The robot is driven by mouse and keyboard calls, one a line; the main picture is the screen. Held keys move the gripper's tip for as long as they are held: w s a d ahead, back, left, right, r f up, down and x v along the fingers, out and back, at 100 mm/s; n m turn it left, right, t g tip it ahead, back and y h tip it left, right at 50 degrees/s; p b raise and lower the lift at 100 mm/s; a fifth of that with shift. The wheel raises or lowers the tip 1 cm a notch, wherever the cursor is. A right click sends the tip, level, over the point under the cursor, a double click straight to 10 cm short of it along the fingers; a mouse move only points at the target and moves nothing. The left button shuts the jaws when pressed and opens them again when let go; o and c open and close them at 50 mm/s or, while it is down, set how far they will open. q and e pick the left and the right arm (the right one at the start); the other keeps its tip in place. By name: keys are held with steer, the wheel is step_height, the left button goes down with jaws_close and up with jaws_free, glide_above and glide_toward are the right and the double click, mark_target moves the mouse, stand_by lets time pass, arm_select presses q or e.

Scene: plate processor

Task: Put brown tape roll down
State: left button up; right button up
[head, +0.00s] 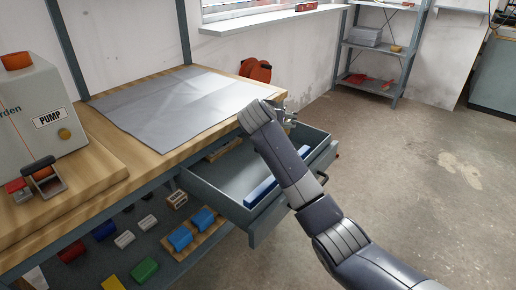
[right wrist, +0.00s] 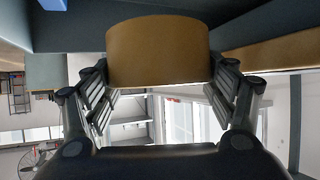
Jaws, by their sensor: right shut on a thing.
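The brown tape roll (right wrist: 158,52) is between the two fingers of my right gripper (right wrist: 160,85) in the right wrist view, and the gripper is shut on it. In the head view my right gripper (head: 284,115) is at the right end of the workbench, by the open drawer (head: 268,218). My arm hides most of the gripper there, and I cannot make out the roll in that view. My left gripper is not in view.
A long blue bar (head: 262,188) lies in the drawer. Several coloured blocks sit on the shelf below. The floor at right is clear.

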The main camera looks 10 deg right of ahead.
steer(key=f, duration=0.3)
steer(key=shift+s+f+b, duration=0.25)
steer(key=shift+f+b, duration=0.1)
steer(key=shift+f, duration=0.05)
step_height(320, 180, down, 5)
steer(key=shift+b, duration=0.55)
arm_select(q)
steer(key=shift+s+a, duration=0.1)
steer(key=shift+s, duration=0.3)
arm_select(e)
steer(key=o, duration=0.8)
steer(key=shift+f, duration=0.1)
steer(key=shift+o, duration=0.2)
